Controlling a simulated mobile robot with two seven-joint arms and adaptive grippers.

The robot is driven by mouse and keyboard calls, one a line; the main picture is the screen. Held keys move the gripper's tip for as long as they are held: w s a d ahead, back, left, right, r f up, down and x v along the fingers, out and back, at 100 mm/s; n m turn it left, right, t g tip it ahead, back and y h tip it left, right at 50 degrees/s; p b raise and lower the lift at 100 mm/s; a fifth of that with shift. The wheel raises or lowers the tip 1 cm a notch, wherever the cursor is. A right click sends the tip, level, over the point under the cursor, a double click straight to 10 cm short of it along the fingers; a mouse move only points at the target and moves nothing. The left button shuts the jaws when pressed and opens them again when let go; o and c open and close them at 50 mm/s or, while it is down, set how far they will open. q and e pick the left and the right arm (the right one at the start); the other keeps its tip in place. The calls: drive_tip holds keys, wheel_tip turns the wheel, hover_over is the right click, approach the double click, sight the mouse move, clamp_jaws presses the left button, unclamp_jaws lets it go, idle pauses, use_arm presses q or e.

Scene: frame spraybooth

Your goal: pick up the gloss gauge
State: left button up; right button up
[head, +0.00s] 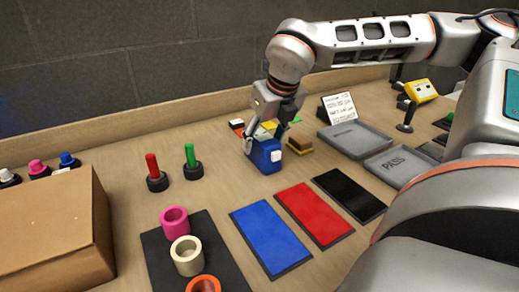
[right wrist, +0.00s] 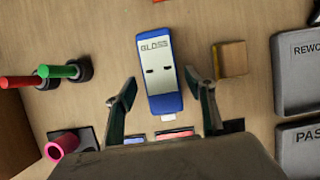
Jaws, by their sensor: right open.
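The gloss gauge (head: 266,156) is a blue block standing on the bench in the head view. In the right wrist view the gauge (right wrist: 160,97) shows a pale face marked GLOSS and blue edges. My right gripper (head: 265,139) is open above and around the gauge, one finger on each side. In the right wrist view the fingers of my right gripper (right wrist: 159,78) flank its lower part, with bench visible between each finger and the gauge. My left gripper is not in view.
A brown-and-yellow block (head: 299,144) stands close right of the gauge. Red (head: 155,175) and green (head: 191,163) handled tools stand left. Blue (head: 268,238), red (head: 313,214) and black (head: 349,193) panels lie in front. Grey trays (head: 356,140) lie right; a cardboard box (head: 55,235) is left.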

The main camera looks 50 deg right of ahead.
drive_tip(key=x, duration=0.4)
drive_tip(key=shift+s+d+f+b, duration=0.1)
drive_tip(key=shift+s+b, duration=0.1)
drive_tip(key=shift+b, duration=0.1)
drive_tip(key=shift+w+f, duration=0.25)
drive_tip(key=shift+f, duration=0.15)
drive_tip(key=shift+r, duration=0.1)
drive_tip(key=c, duration=1.4)
drive_tip(key=shift+r, duration=0.1)
